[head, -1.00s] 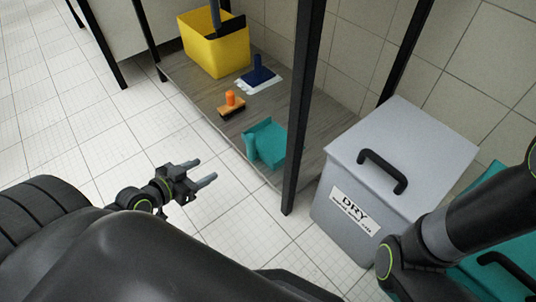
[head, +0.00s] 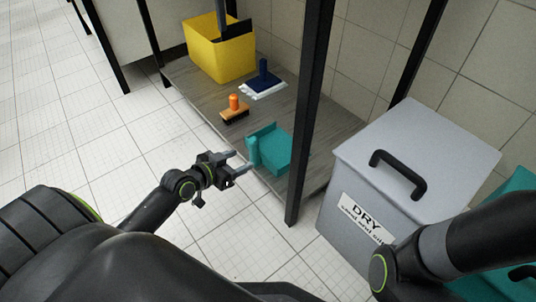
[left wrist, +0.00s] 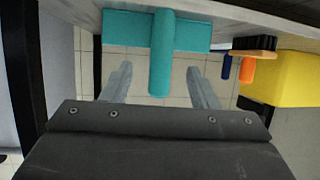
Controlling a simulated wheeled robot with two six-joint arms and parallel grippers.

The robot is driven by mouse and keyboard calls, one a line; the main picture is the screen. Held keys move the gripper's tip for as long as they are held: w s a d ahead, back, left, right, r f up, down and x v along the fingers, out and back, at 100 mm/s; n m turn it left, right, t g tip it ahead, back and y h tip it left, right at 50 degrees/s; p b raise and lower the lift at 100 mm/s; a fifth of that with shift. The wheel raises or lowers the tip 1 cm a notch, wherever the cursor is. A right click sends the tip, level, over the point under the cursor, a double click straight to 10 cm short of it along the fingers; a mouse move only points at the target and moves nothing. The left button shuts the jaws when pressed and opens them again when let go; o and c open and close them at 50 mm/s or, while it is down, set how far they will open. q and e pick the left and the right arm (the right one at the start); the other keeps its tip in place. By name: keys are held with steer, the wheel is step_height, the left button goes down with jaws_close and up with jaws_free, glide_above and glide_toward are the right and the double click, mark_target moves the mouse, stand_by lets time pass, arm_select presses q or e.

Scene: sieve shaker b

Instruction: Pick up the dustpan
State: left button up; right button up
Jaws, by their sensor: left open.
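The teal dustpan (head: 273,150) lies on the low grey shelf, its handle at the shelf's front edge. My left gripper (head: 240,162) is open and just in front of the handle in the head view. In the left wrist view the dustpan (left wrist: 190,31) is at the top, with its handle (left wrist: 161,60) between the two open fingers (left wrist: 160,82) in the picture; I cannot tell whether they touch it. My right gripper is not in view; only part of my right arm shows.
An orange-handled brush (head: 235,112), a dark blue tool on a white cloth (head: 263,85) and a yellow bucket (head: 220,52) stand farther back on the shelf (head: 190,88). A black post (head: 307,130) rises right of the dustpan. A grey DRY bin (head: 400,170) stands at right.

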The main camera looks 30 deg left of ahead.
mark_target(251, 155)
arm_select(q)
steer(key=b+x, duration=0.3)
steer(key=x, duration=0.1)
steer(key=shift+a+f+b, duration=0.1)
steer(key=shift+f+b, duration=0.1)
steer(key=shift+b, duration=0.1)
steer(key=shift+w+b, duration=0.3)
steer(key=shift+w, duration=0.3)
steer(key=c, duration=1.2)
